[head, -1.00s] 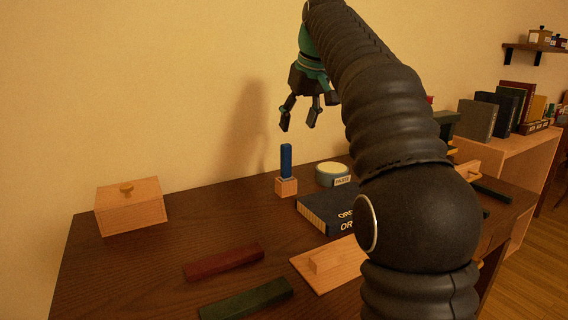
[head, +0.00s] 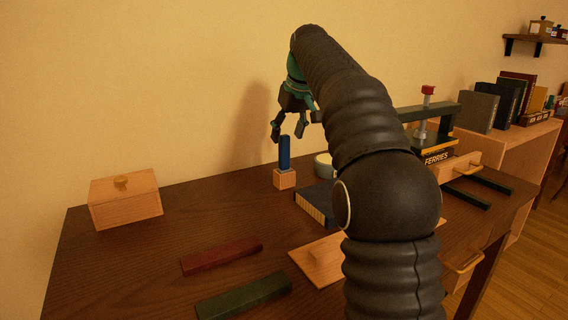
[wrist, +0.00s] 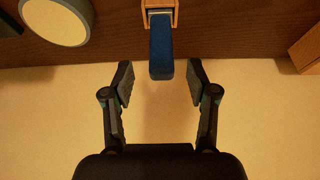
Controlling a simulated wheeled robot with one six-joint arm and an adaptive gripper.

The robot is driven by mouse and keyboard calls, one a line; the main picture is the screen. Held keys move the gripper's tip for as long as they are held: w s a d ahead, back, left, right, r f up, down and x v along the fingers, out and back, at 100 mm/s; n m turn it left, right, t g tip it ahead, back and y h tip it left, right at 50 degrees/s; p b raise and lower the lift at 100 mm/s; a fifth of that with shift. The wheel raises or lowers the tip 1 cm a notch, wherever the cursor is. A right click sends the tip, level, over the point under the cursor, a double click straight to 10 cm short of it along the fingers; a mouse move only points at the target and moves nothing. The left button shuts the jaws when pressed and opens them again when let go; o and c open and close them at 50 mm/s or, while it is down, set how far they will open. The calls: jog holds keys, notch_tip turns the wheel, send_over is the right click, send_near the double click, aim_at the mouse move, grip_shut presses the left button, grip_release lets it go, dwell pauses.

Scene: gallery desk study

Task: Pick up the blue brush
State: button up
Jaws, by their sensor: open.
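The blue brush (head: 284,153) stands upright in a small wooden block holder (head: 285,179) near the back of the dark desk. My gripper (head: 288,133) is open and empty, with its fingertips just above and around the level of the brush's top. In the wrist view the blue brush (wrist: 161,50) points toward the space between the two open fingers of my gripper (wrist: 160,84), with its end near the fingertips. The wooden holder (wrist: 160,8) shows at the top edge there. No contact with the brush is visible.
A round tin (head: 323,166) and a dark book (head: 316,203) lie right of the holder, partly behind my arm. A wooden box (head: 125,199) stands at left. A red bar (head: 221,255) and a green bar (head: 244,296) lie in front. A press (head: 428,117) stands at right.

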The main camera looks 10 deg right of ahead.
aim_at(284, 160)
jog(key=shift+s+b+x, duration=0.2)
jog(key=shift+b+x, duration=0.45)
jog(key=shift+x, duration=2)
grip_shut()
